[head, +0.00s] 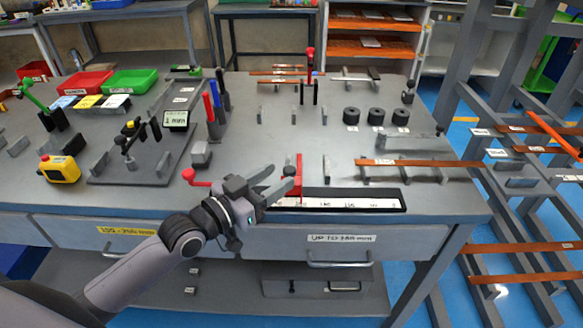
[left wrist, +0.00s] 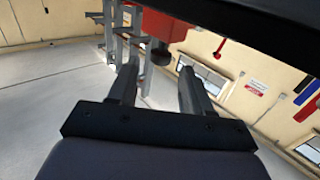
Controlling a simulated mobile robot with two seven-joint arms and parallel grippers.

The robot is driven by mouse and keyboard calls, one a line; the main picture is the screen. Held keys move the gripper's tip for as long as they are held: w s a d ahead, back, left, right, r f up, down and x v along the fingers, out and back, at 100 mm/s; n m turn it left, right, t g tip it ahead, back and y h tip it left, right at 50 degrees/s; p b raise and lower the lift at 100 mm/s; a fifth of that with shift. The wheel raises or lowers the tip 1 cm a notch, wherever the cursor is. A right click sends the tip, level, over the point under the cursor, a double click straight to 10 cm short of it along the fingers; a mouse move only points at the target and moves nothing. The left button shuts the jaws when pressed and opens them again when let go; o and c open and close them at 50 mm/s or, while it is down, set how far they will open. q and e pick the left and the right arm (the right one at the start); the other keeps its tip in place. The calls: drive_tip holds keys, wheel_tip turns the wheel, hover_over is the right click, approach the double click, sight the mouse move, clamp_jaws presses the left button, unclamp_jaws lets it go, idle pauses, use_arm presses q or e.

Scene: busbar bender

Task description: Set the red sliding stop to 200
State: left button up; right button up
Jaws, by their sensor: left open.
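In the left wrist view a red block (left wrist: 165,25), apparently the stop, shows beyond the open fingers (left wrist: 158,88). I cannot tell whether a finger touches it. My right gripper is not in view.
A red-knobbed lever (head: 190,175) lies left of my gripper. A copper bar (head: 420,162) rests on supports to the right. Black cylinders (head: 376,116) and upright grey plates stand behind. Drawers (head: 310,240) are below the front edge.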

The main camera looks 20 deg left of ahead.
sight(290, 168)
use_arm(q)
drive_tip(key=shift+x, duration=2.4)
drive_tip(key=shift+c, duration=0.3)
clamp_jaws()
